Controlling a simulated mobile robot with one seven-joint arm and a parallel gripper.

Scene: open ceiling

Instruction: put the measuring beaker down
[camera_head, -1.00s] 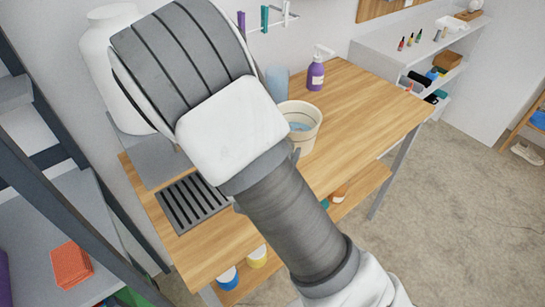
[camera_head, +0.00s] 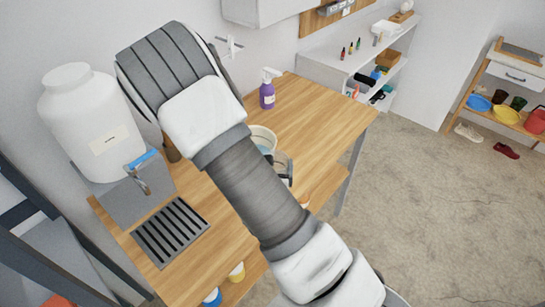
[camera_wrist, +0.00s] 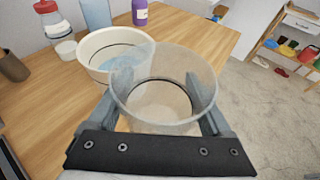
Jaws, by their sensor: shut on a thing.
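The measuring beaker (camera_wrist: 165,88) is a clear, round, open-topped vessel between the two grey fingers of my gripper (camera_wrist: 160,112) in the wrist view. My gripper is shut on it. In the head view the beaker (camera_head: 283,162) shows partly beside my arm, near the front edge of the wooden table (camera_head: 322,112). My arm hides most of the gripper there. I cannot tell whether the beaker's base touches the table. The beaker looks empty and roughly upright.
A cream tub of water (camera_wrist: 92,45) stands close beside the beaker. A white tank with a tap (camera_head: 90,115) and a black drain grate (camera_head: 170,232) are at the left. The table's right part is clear.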

